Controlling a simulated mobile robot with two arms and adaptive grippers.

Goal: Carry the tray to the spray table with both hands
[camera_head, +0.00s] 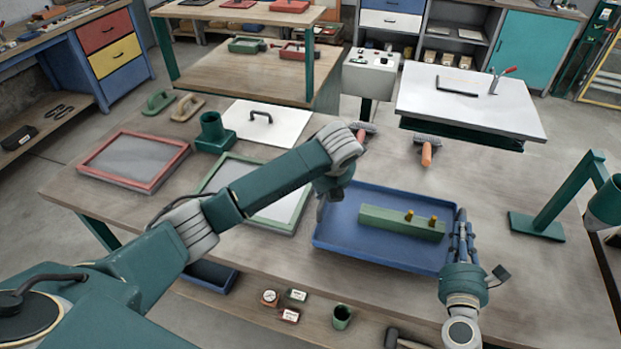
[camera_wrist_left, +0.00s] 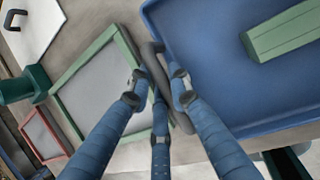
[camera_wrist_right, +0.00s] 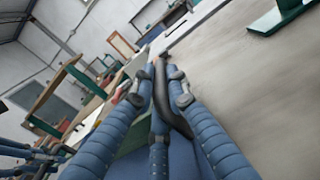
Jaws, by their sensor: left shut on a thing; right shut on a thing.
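The blue tray (camera_head: 345,245) is at the right half of the wooden workbench, and a green block (camera_head: 385,219) with two yellow pegs lies in it. I cannot tell whether the tray touches the bench. My left gripper (camera_head: 322,208) is shut on the dark handle at the tray's left side; the left wrist view shows its fingers around that handle (camera_wrist_left: 158,75). My right gripper (camera_head: 461,232) is at the tray's right side, shut on the other dark handle (camera_wrist_right: 172,108), seen in the right wrist view. My left forearm hides part of the bench.
Red (camera_head: 134,158) and green (camera_head: 285,208) framed screens lie left of the tray. Orange-handled brushes (camera_head: 427,154) lie behind it, and a green stand (camera_head: 540,222) is at right. A white-topped table (camera_head: 470,98) stands beyond the bench, beside a grey control box (camera_head: 371,75).

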